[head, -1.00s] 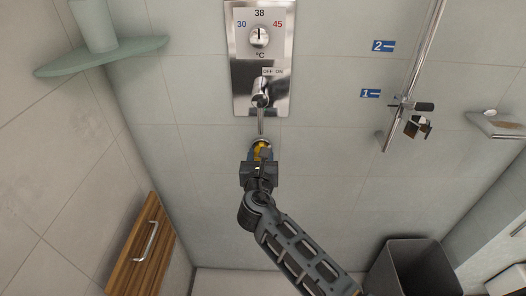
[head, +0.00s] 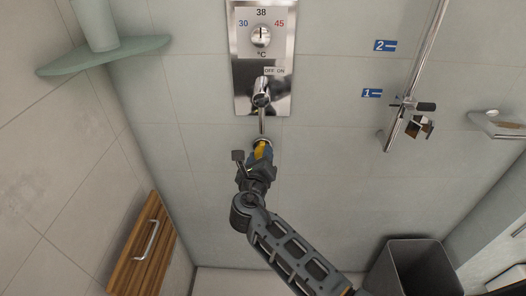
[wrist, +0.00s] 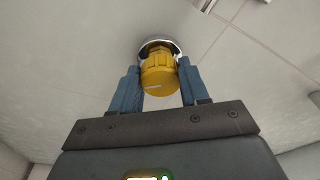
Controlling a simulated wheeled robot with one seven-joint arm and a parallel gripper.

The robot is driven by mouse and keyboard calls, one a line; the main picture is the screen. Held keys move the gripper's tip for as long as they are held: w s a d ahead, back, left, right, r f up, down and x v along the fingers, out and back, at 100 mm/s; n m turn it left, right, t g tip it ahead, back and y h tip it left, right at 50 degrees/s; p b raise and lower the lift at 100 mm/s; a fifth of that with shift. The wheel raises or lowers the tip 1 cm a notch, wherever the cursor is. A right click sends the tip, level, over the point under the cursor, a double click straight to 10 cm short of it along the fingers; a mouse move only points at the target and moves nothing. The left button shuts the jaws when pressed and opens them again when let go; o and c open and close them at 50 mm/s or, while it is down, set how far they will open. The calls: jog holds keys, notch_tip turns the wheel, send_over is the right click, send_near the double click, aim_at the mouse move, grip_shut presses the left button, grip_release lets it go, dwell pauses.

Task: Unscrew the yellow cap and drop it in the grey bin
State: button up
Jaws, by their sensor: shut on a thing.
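The yellow cap (wrist: 160,76) is ribbed, with a pale line mark on its face. It sits at a round chrome fitting (wrist: 158,46) on the tiled wall, below the shower control plate. My gripper (wrist: 158,82) is shut on the cap, with one blue finger on each side of it. In the head view the cap (head: 261,150) shows as a small yellow patch between the fingers of my gripper (head: 260,153). I cannot tell whether its thread is still engaged. The grey bin (head: 412,268) stands on the floor at the lower right, open at the top.
A chrome control plate (head: 262,60) with a lever (head: 262,92) is just above my gripper. A shower rail (head: 410,95) and a soap dish (head: 497,124) are at right. A wooden panel (head: 143,248) with a handle is at left, below a green corner shelf (head: 105,55).

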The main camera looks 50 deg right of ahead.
jog(key=shift+s+d+f, duration=0.1)
jog(key=shift+s+f, duration=0.05)
jog(key=shift+n, duration=1.5)
jog(key=shift+f+h, duration=0.1)
jog(key=shift+h, duration=0.2)
jog(key=n, duration=0.3)
jog(key=shift+f+g+h, duration=0.1)
jog(key=shift+g+h, duration=0.2)
jog(key=o, duration=1)
jog(key=shift+o, duration=0.2)
jog(key=shift+a, duration=0.2)
